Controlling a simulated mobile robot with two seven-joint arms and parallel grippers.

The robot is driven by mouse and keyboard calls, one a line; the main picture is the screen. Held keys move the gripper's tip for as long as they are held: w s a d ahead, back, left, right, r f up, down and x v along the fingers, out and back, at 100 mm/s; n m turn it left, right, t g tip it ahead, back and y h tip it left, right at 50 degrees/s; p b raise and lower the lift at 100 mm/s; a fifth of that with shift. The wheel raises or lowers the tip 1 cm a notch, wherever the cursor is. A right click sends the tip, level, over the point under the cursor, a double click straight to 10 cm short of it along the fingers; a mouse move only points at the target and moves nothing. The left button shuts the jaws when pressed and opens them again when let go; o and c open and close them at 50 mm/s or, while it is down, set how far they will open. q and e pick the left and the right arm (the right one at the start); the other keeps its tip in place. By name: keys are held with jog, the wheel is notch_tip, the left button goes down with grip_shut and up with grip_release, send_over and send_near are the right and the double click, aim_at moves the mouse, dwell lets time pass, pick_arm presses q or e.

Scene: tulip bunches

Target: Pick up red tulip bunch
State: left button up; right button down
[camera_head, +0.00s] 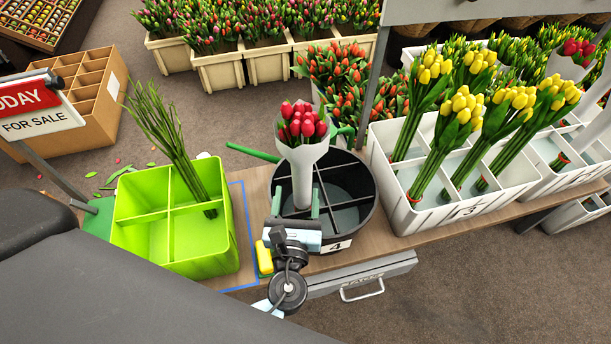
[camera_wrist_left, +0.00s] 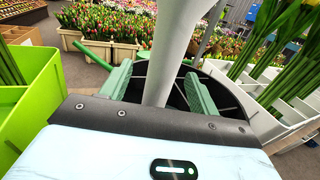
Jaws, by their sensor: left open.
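The red tulip bunch (camera_head: 303,126) stands upright in a white paper wrap, in a round black bucket (camera_head: 362,176) labelled 4. In the left wrist view its white wrap (camera_wrist_left: 164,62) rises between my two finger pads; the red blooms are out of that frame. My left gripper (camera_head: 296,204) is at the near side of the bucket, low by the narrow part of the wrap. Its green fingers are apart, one on each side of the wrap, with gaps visible in the left wrist view (camera_wrist_left: 158,84). My right gripper is not in view.
A lime green divided crate (camera_head: 180,247) with green stems stands left of the bucket. A white divided crate (camera_head: 455,212) with yellow tulip bunches stands close on the right. A green handle or spout (camera_head: 252,153) sticks out behind the bucket. A drawer (camera_head: 360,280) hangs below the table.

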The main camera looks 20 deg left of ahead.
pick_arm(q)
jog(key=shift+x, duration=1.3)
jog(key=shift+w+f, duration=0.15)
jog(key=shift+w, duration=0.05)
jog(key=w, duration=0.2)
jog(key=w+f, duration=0.1)
jog(key=w, duration=0.1)
jog(key=shift+a, duration=0.25)
jog(key=shift+w+a, duration=0.1)
jog(key=shift+w, duration=0.3)
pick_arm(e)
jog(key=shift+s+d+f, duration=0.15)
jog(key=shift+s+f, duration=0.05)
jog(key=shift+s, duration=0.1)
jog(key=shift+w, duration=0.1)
pick_arm(q)
jog(key=c, duration=0.4)
jog(key=shift+r, duration=0.1)
jog(key=c, duration=0.9)
jog(key=shift+o, duration=0.2)
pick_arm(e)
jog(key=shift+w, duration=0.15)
